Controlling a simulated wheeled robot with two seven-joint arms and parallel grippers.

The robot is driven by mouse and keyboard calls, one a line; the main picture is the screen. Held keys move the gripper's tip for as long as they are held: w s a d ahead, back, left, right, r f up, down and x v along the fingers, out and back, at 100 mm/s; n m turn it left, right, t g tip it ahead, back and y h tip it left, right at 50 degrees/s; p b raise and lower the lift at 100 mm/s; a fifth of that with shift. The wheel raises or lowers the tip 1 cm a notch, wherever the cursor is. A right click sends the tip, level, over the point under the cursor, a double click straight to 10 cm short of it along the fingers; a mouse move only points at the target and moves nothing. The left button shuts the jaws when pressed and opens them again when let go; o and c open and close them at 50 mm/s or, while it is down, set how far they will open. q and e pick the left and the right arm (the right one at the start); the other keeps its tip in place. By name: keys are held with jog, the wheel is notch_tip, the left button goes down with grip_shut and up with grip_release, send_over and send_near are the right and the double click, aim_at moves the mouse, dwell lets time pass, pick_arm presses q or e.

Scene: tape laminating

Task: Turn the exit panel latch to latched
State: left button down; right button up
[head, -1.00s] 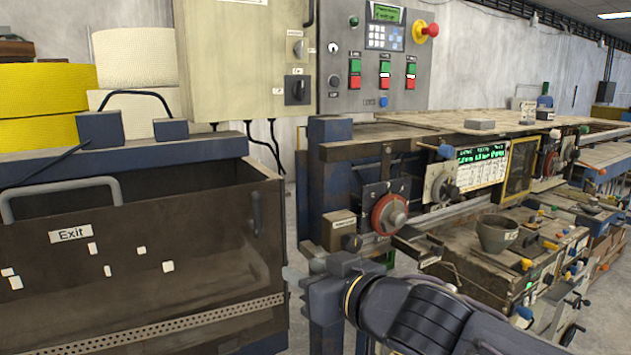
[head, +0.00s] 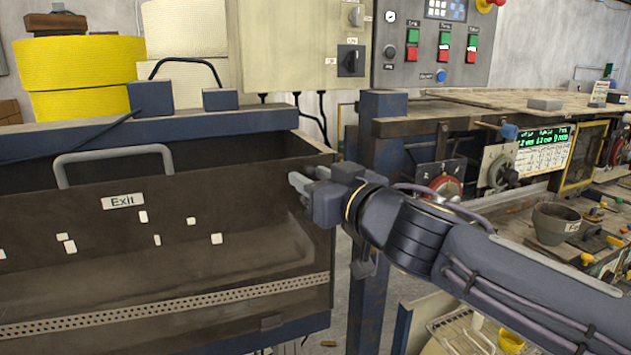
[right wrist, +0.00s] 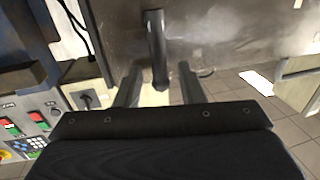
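The exit panel (head: 120,245) is a brown metal panel with an "Exit" label (head: 123,201), at the left of the head view. Its latch (right wrist: 156,40) is a dark bar at the top centre of the right wrist view, pointing down in that picture. In the head view my right gripper covers the latch. My right gripper (head: 308,180) is at the panel's right edge. In the right wrist view its two fingers (right wrist: 160,84) are apart, one on each side of the latch's end, with gaps showing. I cannot tell how deep the latch sits between them. My left gripper is out of view.
A grey loop handle (head: 115,152) rises at the panel's top. A blue post (head: 382,125) stands right of the panel. A machine bench with a grey pot (head: 556,223) is further right. A control box (head: 437,45) hangs behind.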

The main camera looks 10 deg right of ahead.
jog(key=shift+c, duration=0.3)
grip_shut()
